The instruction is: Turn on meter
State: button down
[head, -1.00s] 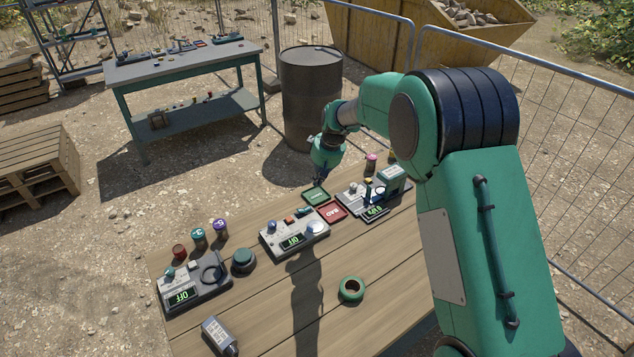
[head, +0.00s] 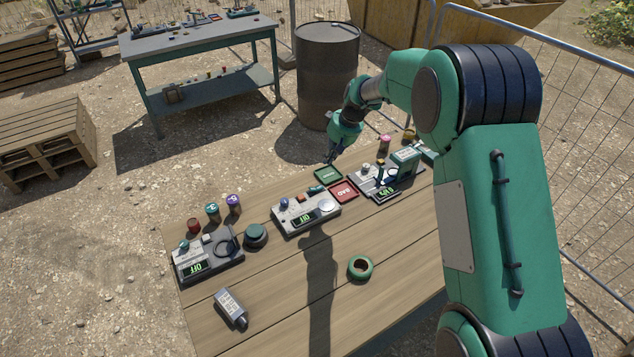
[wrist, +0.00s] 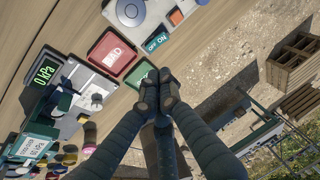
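A grey meter (head: 308,213) stands mid-table. It has a round dish, a blue knob, an orange button and a display reading OFF. In the wrist view, its teal switch label (wrist: 157,42) reads OFF ON. A second grey unit (head: 207,257) at the left also reads OFF. A third unit (head: 374,182) at the right shows a lit reading, 0 kPa in the wrist view (wrist: 43,75). My gripper (head: 331,160) is above the table's far edge, behind the green pad, touching nothing visible. In the wrist view its fingertips (wrist: 158,91) are together and empty.
Red (head: 343,192) and green (head: 328,175) pads lie between the middle and right units. A green ring (head: 361,268), a grey bottle-like item (head: 231,307) and a dark round button (head: 256,236) are on the table. Several small jars stand at the back left. The front middle is mostly clear.

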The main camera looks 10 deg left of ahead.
jog(key=shift+f, duration=0.15)
jog(key=b, duration=0.1)
send_over(314, 188)
jog(key=d, duration=0.2)
notch_tip(314, 188, down, 11)
jog(key=shift+w+a+f, duration=0.1)
jog(key=shift+w+a, duration=0.05)
jog(key=shift+s+a+f+b, duration=0.15)
jog(key=shift+f, duration=0.25)
jog(key=shift+s+a+f+b, duration=0.15)
jog(key=shift+f, duration=0.25)
jog(key=shift+s+a+f+t+h, duration=0.3)
jog(key=shift+a+f+t+h, duration=0.05)
jog(key=shift+t+h, duration=0.15)
jog(key=shift+w+d, duration=0.1)
jog(key=shift+d, duration=0.05)
jog(key=shift+w+d, duration=0.45)
dwell(0.3)
dwell(0.4)
